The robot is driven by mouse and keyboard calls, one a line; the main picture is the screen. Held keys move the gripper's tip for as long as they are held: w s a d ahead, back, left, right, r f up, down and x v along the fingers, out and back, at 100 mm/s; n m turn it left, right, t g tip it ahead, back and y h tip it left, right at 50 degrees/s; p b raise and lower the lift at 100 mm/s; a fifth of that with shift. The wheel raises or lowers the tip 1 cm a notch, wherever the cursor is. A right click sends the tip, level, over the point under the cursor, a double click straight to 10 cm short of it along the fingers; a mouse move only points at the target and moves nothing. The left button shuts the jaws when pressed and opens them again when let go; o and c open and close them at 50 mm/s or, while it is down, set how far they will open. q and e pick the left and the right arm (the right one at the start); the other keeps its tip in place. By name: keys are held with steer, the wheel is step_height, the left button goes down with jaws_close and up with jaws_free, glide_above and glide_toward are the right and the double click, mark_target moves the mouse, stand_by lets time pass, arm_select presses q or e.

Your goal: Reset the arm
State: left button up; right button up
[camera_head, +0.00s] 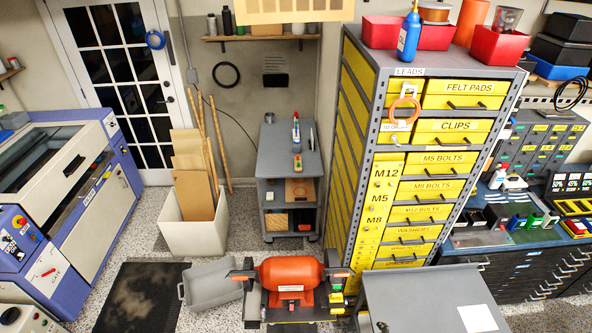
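Neither of my arms shows in the head view, and no gripper is in view. No acrylic wheel can be made out for certain. An orange bench machine (292,273) with a wheel-like part at each end stands at the bottom centre. A grey sloped panel (430,300) with a white sheet (477,318) on it stands to its right.
A tall yellow drawer cabinet (440,160) stands right of centre. A blue-and-white machine (60,190) fills the left. A grey cart (287,150), a white bin (193,230) with boards and a grey tub (211,283) stand between. A dark mat (140,298) lies on the floor.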

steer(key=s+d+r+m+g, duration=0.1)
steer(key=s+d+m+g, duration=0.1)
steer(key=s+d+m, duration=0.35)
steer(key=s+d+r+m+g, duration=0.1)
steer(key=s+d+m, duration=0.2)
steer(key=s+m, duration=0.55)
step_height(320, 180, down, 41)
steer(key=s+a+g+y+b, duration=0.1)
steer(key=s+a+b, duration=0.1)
steer(key=b, duration=0.9)
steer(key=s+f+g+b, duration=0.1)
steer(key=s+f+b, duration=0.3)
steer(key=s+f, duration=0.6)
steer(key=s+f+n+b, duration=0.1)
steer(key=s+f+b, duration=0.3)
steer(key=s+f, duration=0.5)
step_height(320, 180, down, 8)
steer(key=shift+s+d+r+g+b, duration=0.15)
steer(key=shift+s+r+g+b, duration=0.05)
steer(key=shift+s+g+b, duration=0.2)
